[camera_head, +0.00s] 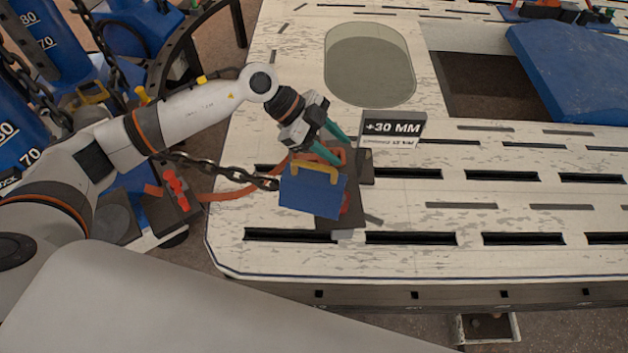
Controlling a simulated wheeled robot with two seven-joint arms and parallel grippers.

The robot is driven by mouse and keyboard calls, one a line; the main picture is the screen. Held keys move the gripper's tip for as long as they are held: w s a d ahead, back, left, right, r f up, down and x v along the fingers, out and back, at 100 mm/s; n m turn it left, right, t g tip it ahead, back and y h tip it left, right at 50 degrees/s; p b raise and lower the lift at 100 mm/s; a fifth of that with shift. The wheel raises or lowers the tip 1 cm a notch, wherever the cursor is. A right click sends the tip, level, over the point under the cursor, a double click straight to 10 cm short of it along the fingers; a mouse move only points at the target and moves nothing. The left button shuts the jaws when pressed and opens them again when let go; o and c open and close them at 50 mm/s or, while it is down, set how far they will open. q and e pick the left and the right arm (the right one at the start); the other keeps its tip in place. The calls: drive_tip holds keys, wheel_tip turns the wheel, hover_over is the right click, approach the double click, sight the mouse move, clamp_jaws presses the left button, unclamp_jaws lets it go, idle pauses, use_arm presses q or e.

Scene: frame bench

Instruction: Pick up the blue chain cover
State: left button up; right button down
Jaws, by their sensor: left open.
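The blue chain cover (312,194) is a box-like piece with a yellow handle (315,169) on its upper edge. It sits near the left end of the white slotted bench, over the end of a dark chain. My left gripper (334,147) has two teal fingers, spread apart, just above and behind the handle. The fingers look empty; I cannot tell whether one touches the cover. My right gripper is not in view.
The bench (470,220) has long slots, an oval window (369,64) and a dark rectangular opening (490,87). A "+30 MM" sign (393,126) stands right of my gripper. The dark chain (215,170) crosses the bench's left edge. A blue panel (580,65) lies at upper right.

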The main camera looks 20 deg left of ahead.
sight(314, 165)
use_arm(q)
drive_tip(key=w+a+f+n+y, duration=0.15)
drive_tip(key=a+y, duration=0.35)
drive_tip(key=a, duration=0.5)
drive_tip(key=shift+n, duration=0.35)
drive_tip(key=x, duration=0.6)
drive_tip(key=shift+s+d, duration=0.15)
drive_tip(key=x, duration=0.5)
drive_tip(key=shift+d+f+p, duration=0.3)
drive_tip(key=shift+d+p, duration=0.05)
clamp_jaws()
drive_tip(key=shift+w+r, duration=0.15)
drive_tip(key=shift+w, duration=0.1)
